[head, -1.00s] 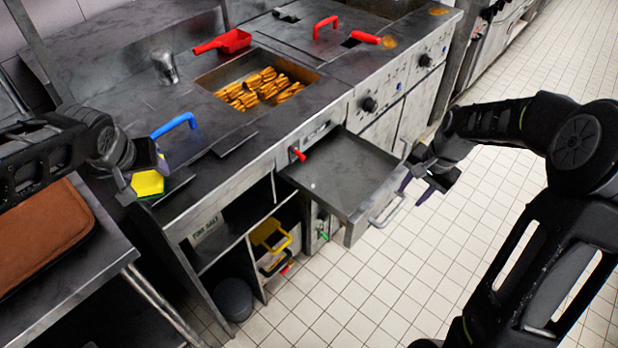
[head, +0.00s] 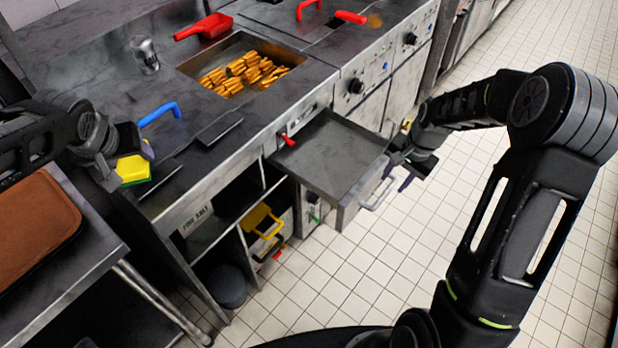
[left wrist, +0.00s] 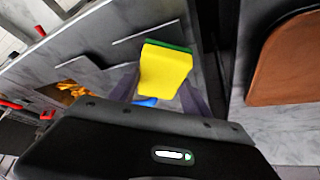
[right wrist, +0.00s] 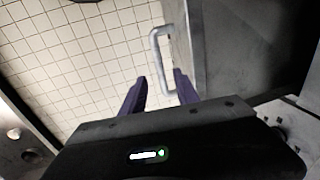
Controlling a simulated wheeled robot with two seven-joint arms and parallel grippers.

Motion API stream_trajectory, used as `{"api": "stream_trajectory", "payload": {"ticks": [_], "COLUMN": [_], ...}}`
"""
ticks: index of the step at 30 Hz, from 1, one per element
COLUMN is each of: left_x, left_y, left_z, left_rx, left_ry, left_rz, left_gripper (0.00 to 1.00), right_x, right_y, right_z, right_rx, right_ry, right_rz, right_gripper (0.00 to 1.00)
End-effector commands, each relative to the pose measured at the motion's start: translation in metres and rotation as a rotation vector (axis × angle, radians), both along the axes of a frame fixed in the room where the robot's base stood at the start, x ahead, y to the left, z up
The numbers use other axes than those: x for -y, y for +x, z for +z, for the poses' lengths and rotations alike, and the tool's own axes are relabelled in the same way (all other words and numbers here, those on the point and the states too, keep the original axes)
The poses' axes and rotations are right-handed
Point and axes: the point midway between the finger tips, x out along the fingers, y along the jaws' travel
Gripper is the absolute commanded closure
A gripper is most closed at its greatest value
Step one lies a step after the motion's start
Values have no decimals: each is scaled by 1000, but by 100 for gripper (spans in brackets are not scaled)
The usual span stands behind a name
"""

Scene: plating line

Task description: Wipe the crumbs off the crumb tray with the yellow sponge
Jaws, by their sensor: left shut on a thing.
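The yellow sponge (head: 134,169), with a green scouring side, is held in my left gripper (head: 128,156), above the left end of the counter. The left wrist view shows the sponge (left wrist: 164,70) between the two fingers. The crumb tray (head: 325,158) is a grey metal drawer tray, pulled out from the counter front. I cannot make out crumbs on it. My right gripper (head: 404,172) is open at the tray's outer handle (head: 380,190). In the right wrist view, the handle (right wrist: 158,50) lies between and beyond the spread fingers; contact is not visible.
A basin of golden fried food (head: 242,72), a red scoop (head: 204,27), a shaker (head: 144,55) and a blue handle (head: 160,113) are on the counter. Open shelves below hold a yellow-handled item (head: 262,222). A brown board (head: 35,225) lies on the left table. Tiled floor is clear at right.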

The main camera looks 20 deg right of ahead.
Motion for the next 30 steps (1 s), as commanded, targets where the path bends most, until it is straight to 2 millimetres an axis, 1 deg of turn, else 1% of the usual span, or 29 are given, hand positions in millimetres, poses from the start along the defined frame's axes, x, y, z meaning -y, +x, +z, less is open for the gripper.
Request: {"api": "stream_trajectory", "payload": {"ticks": [1,3,6,9,13,21,30], "left_x": [0,0,0,0,0,0,0], "left_y": [0,0,0,0,0,0,0], "left_z": [1,2,2,3,3,3,3], "left_rx": [0,0,0,0,0,0,0], "left_ry": [0,0,0,0,0,0,0], "left_rz": [0,0,0,0,0,0,0], "left_gripper": [77,77,77,77,77,77,77], "right_x": [-1,-3,-5,-5,-6,-6,-6], "right_y": [0,2,6,8,9,9,9], "right_z": [-11,-24,-40,-51,-58,-59,-59], "right_rx": [-5,-5,-3,-1,-1,0,0], "right_ry": [2,2,1,0,1,0,0], "right_rz": [0,0,1,-1,-1,-1,0], "right_gripper": [63,63,63,63,63,63,88]}}
